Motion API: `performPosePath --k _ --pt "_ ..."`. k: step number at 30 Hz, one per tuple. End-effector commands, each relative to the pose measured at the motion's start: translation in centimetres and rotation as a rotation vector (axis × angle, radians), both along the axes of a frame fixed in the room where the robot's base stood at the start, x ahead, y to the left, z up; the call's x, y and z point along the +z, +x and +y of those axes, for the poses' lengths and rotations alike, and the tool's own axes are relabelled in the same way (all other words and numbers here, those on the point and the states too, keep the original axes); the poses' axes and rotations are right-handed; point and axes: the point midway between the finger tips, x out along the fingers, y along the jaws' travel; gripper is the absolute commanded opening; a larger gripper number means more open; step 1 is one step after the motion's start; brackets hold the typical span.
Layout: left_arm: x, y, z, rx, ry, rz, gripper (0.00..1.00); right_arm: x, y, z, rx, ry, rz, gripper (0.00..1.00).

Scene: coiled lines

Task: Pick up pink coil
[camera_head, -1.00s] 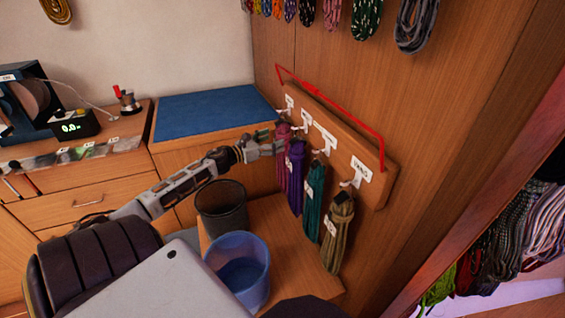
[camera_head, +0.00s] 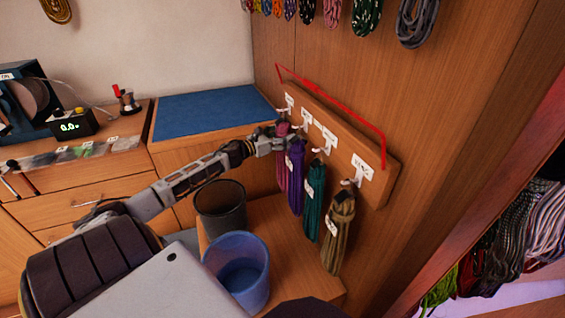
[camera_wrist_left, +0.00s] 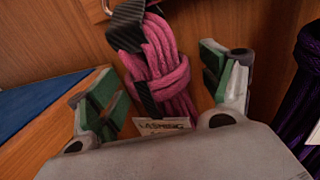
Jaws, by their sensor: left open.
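The pink coil (camera_head: 282,162) hangs from the first hook of a wooden hook board (camera_head: 340,135) on the wall, partly hidden by my gripper in the head view. In the left wrist view the pink coil (camera_wrist_left: 163,65) shows a black wrap at its top and a paper tag (camera_wrist_left: 160,126). My left gripper (camera_head: 281,134) is at the coil's upper part. In the left wrist view its two fingers (camera_wrist_left: 155,90) are open, one on each side of the coil, with gaps visible. My right gripper is not in view.
A purple coil (camera_head: 295,175), a teal coil (camera_head: 314,203) and an olive coil (camera_head: 338,232) hang to the right on the same board. A red bar (camera_head: 335,107) runs above the hooks. A dark bin (camera_head: 220,208) and blue bucket (camera_head: 240,268) stand below.

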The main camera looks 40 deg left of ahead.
Motion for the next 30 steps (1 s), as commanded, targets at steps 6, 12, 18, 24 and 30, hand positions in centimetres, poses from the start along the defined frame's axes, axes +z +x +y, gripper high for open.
performPosePath --k 6,12,18,24,30 --pt "0.00 0.00 0.00 0.000 0.000 0.000 0.80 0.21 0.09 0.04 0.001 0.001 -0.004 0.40" --pt "0.00 0.00 -0.02 0.000 0.000 0.000 0.80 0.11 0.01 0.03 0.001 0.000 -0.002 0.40" --pt "0.00 0.00 -0.02 0.000 0.000 0.000 0.57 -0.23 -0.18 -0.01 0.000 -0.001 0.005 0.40" --pt "-0.01 0.00 -0.02 0.000 0.000 0.000 0.31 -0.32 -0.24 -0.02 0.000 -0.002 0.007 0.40" --pt "-0.02 0.00 0.03 0.001 -0.001 0.001 0.05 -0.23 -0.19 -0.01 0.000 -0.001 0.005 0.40"
